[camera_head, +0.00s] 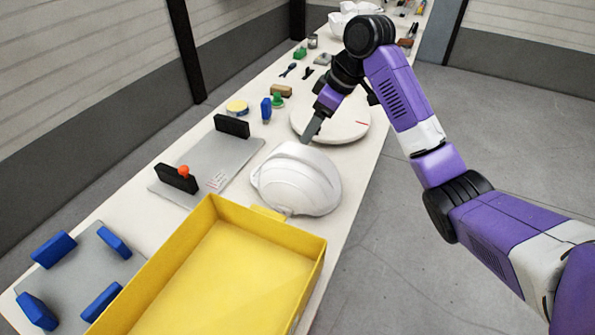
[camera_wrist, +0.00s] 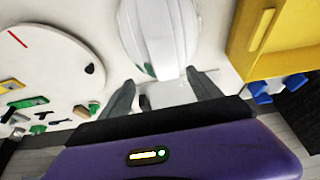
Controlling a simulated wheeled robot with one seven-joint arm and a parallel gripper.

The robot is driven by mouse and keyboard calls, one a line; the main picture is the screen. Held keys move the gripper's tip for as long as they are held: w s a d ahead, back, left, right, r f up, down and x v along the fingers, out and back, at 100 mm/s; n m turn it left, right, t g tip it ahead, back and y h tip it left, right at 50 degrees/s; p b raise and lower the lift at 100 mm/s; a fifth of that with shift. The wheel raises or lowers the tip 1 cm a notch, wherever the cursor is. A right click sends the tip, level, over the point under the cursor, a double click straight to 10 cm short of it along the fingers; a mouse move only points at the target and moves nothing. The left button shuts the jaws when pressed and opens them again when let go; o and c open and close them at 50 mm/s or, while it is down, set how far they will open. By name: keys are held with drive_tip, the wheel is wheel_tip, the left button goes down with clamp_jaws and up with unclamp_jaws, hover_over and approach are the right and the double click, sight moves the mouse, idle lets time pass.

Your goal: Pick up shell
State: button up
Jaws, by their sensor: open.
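A white helmet shell (camera_head: 297,180) lies on the long white table between the yellow tray and the round white disc. In the wrist view the shell (camera_wrist: 160,35) is at the top middle, beyond my fingertips. My gripper (camera_head: 312,130) is above the table at the far side of the shell, pointing down. In the wrist view my gripper (camera_wrist: 158,88) has its two grey fingers spread apart with nothing held between them. The fingertips appear close to the shell's edge; I cannot tell whether they touch it.
A yellow tray (camera_head: 318,262) stands nearest on the table. A round white disc (camera_head: 350,128) lies behind the shell. A grey plate (camera_head: 215,160) with black blocks is on the left, one with an orange knob. Blue blocks (camera_head: 54,250) sit front left. Small tools lie farther back.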

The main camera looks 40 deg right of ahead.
sight(301, 150)
drive_tip(key=shift+s+a+f, duration=0.1)
drive_tip(key=shift+f, duration=0.2)
drive_tip(key=x, duration=0.2)
drive_tip(key=p+x, duration=0.1)
drive_tip(key=x, duration=0.4)
drive_tip(key=shift+s+a+f, duration=0.1)
drive_tip(key=shift+a+f, duration=0.05)
drive_tip(key=shift+a, duration=0.2)
drive_tip(key=shift+c, duration=0.2)
clamp_jaws()
